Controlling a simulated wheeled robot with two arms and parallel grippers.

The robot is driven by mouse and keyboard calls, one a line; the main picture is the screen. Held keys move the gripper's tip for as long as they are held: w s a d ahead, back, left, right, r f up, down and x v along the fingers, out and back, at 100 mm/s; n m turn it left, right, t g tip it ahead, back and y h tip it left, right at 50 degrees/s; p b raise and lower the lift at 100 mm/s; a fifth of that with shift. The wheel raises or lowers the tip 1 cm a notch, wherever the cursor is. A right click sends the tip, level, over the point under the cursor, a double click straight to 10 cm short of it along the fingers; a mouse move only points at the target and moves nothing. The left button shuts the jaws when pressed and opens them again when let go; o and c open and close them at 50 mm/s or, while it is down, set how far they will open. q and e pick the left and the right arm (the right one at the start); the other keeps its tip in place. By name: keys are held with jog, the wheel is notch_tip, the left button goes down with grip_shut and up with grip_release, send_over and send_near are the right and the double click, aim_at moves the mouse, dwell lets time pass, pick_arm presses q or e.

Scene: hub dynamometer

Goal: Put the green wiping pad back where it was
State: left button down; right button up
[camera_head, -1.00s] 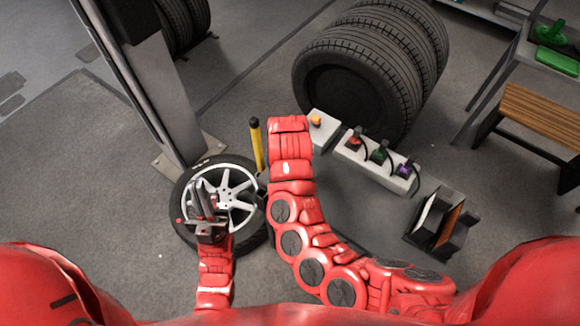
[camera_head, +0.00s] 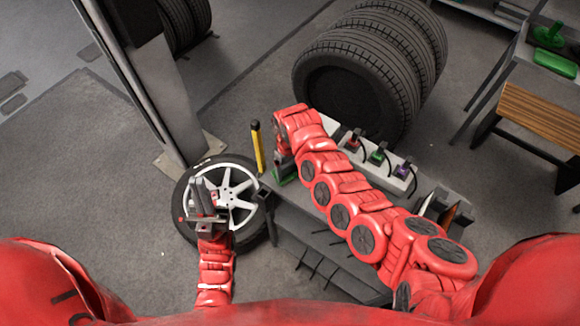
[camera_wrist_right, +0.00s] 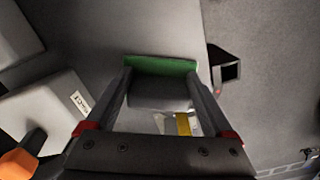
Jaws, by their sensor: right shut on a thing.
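The green wiping pad (camera_head: 283,181) is in my right gripper (camera_head: 283,160), at the left end of a dark grey bench. The right wrist view shows its green edge (camera_wrist_right: 160,65) and a grey body (camera_wrist_right: 160,92) between the two fingers of the right gripper (camera_wrist_right: 160,78), which is shut on it. I cannot tell whether the pad touches the surface below. My left gripper (camera_head: 207,200) is over the silver-spoked wheel (camera_head: 238,192); its finger gap is unclear. My right arm hides part of the bench.
The dark bench (camera_head: 315,240) has thin rods along its front. A yellow post (camera_head: 257,150) stands left of the pad. A pale block with red, green and purple plugs (camera_head: 380,165) lies behind my right arm. Large tires (camera_head: 345,95) stand at the back. A wooden bench (camera_head: 540,120) is at right.

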aim_at(289, 166)
jog(key=shift+f, duration=0.15)
jog(key=shift+f, duration=0.15)
jog(key=o, duration=1.2)
jog(key=shift+r, duration=0.35)
jog(key=r+b, duration=0.1)
jog(key=r, duration=0.3)
jog(key=r+b, duration=0.2)
jog(key=r, duration=0.2)
jog(key=shift+w+a+r, duration=0.15)
jog(key=shift+w+r, duration=0.05)
jog(key=shift+r, duration=0.05)
notch_tip(289, 166, up, 3)
jog(key=shift+r+p, duration=0.15)
jog(key=shift+p, duration=0.15)
